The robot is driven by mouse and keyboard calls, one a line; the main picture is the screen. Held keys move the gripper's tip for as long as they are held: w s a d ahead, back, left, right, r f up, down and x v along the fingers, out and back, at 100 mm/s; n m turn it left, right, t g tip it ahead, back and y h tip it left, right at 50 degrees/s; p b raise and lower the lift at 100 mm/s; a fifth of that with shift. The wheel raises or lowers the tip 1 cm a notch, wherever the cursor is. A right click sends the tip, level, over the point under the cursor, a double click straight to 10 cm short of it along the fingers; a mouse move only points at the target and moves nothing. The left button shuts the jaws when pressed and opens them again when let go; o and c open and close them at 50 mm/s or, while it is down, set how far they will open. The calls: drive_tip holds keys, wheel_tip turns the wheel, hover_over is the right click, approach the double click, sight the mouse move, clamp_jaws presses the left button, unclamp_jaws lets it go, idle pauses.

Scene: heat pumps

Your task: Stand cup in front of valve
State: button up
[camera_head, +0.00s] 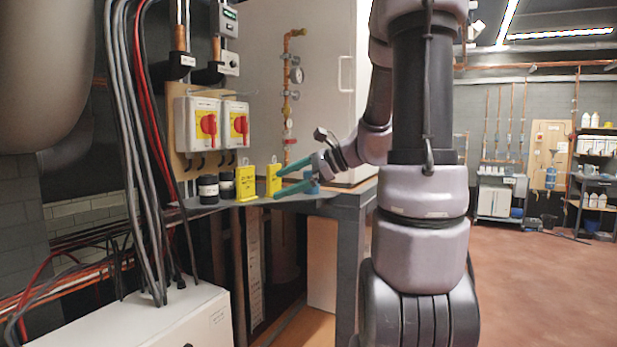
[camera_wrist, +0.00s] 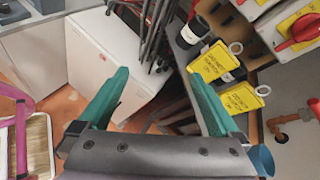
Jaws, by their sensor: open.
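A blue cup (camera_wrist: 262,160) shows in part at the lower right edge of the wrist view, beside my gripper's palm. In the head view a blue patch behind my gripper may be this cup; I cannot tell. The valve is on a copper pipe (camera_head: 288,112) with a gauge and a red part, against the pale cabinet; copper fittings (camera_wrist: 277,128) also show at right in the wrist view. My gripper (camera_head: 277,185) has teal fingers, spread apart and empty, over the bench near the yellow tags. Its fingers also show in the wrist view (camera_wrist: 158,73).
Yellow padlock-style tags (camera_head: 247,187) and dark jars (camera_head: 208,190) stand on the grey bench (camera_head: 322,197) left of my gripper. Red-and-yellow switch boxes (camera_head: 197,124) hang above them. Cables and a white box (camera_head: 150,318) lie at lower left. Open floor lies at right.

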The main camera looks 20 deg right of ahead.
drive_tip(key=s+a+n+g+h, duration=0.3)
drive_tip(key=s+a+n+h, duration=0.15)
drive_tip(key=s+n, duration=0.55)
drive_tip(key=s+d+r+n+t+h, duration=0.2)
drive_tip(key=s+r+n+h, duration=0.2)
drive_tip(key=s+n, duration=0.1)
drive_tip(key=shift+s+d, duration=0.35)
drive_tip(key=shift+s, duration=0.35)
drive_tip(key=shift+d, duration=0.1)
